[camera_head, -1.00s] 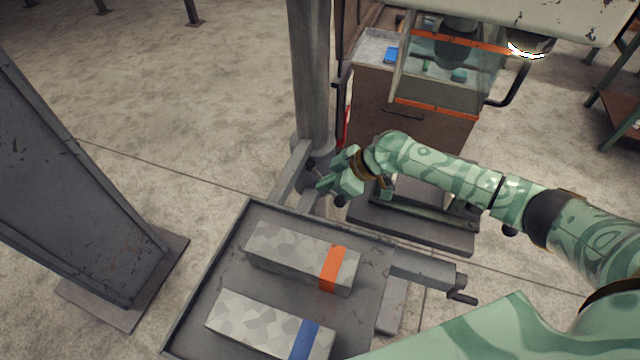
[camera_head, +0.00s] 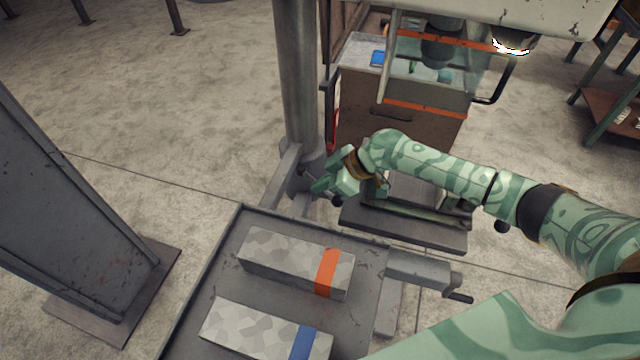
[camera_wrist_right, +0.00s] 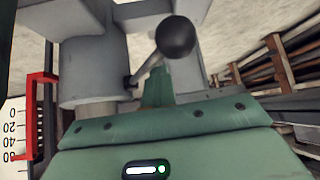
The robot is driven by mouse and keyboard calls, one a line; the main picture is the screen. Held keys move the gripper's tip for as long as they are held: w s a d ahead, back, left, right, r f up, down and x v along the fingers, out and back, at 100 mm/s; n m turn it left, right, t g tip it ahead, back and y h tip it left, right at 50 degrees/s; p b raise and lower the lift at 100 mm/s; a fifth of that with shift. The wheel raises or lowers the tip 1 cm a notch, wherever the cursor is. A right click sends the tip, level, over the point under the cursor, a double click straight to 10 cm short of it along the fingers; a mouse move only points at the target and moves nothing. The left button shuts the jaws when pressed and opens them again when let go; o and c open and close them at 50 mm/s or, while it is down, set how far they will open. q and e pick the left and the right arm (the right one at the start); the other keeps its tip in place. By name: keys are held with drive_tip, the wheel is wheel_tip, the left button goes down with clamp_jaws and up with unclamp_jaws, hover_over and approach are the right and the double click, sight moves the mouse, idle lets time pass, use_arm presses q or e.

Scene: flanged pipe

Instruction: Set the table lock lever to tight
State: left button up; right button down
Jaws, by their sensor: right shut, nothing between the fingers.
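The table lock lever (camera_wrist_right: 150,64) shows in the right wrist view as a short grey rod with a black ball knob (camera_wrist_right: 176,37). It slants up and right from a collar (camera_wrist_right: 95,70) around the grey column. In the head view my right gripper (camera_head: 322,188) is at the column's foot, beyond the table's far edge, and largely hides the lever. My right gripper is shut and empty; its green fingers (camera_wrist_right: 158,90) show just below the lever's rod. I cannot tell whether they touch it. My left gripper is not in view.
A tilted-looking grey table (camera_head: 215,262) carries two patterned blocks, one with an orange band (camera_head: 290,262) and one with a blue band (camera_head: 265,330). A crank handle (camera_head: 458,297) sticks out at right. A red pointer (camera_wrist_right: 35,120) stands beside a scale. A cabinet (camera_head: 400,125) stands behind.

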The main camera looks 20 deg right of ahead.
drive_tip(key=shift+w+d+r, duration=0.1)
drive_tip(key=shift+w+d, duration=0.15)
drive_tip(key=shift+d, duration=0.3)
drive_tip(key=s+d+r, duration=0.1)
drive_tip(key=s+d, duration=0.1)
drive_tip(key=d, duration=0.2)
drive_tip(key=s+d+r, duration=0.1)
drive_tip(key=s+d, duration=0.2)
drive_tip(key=d, duration=0.1)
drive_tip(key=s+d+r, duration=0.1)
drive_tip(key=s+d, duration=0.2)
drive_tip(key=d, duration=0.1)
drive_tip(key=shift+d+r, duration=0.15)
drive_tip(key=shift+r, duration=0.1)
drive_tip(key=shift+s, duration=0.1)
